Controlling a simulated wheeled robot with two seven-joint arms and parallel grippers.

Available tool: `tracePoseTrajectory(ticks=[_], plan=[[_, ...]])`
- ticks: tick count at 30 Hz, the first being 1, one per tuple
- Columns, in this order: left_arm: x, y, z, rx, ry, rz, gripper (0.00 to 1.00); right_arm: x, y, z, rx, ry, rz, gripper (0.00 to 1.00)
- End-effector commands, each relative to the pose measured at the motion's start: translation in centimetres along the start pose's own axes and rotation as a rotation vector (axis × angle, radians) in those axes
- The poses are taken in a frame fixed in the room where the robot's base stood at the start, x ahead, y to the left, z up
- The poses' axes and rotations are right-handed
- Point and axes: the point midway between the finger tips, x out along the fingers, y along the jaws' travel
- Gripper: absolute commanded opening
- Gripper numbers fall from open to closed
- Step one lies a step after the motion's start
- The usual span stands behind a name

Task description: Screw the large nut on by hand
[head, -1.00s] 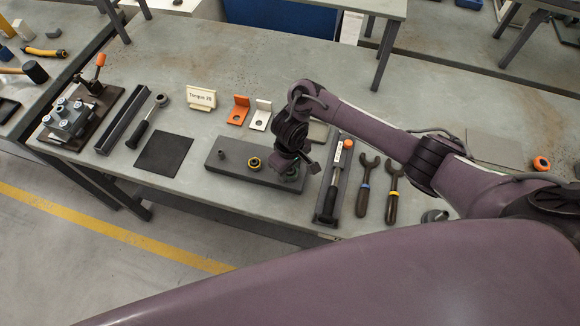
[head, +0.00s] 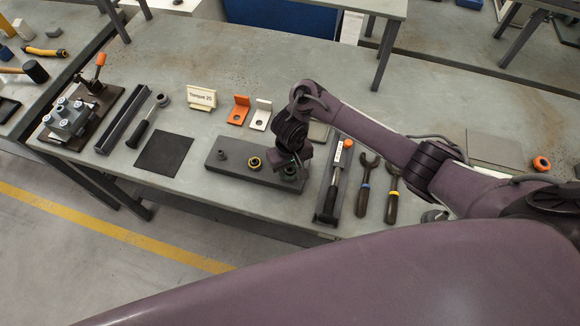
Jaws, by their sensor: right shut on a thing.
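A long dark grey base plate (head: 238,172) lies near the table's front edge with several fittings in a row. My left gripper is not in view.
A tray with an orange-tipped torque wrench (head: 335,180) stands close to the right of the plate, beside two open-ended wrenches (head: 367,184). Orange (head: 239,110) and white (head: 261,115) brackets and a "Torque 20" sign (head: 201,97) stand behind. A black mat (head: 163,153) lies left.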

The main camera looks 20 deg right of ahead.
Motion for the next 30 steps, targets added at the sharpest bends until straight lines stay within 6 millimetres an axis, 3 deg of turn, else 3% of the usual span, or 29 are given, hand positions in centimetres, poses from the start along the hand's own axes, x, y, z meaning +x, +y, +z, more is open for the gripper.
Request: tracePoseTrajectory(ticks=[9,10,15,30], plan=[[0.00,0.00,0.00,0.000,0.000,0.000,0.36,0.00,-0.01,-0.03,0.112,0.001,0.000,0.10],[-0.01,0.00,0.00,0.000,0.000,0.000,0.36,-0.01,0.00,-0.03,0.113,0.001,0.001,0.44],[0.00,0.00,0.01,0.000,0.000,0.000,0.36,0.00,0.00,-0.03,0.110,0.001,0.000,0.66],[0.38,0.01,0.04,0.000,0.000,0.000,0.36,-0.85,-0.26,-0.69,0.100,0.020,-0.003,0.67]])
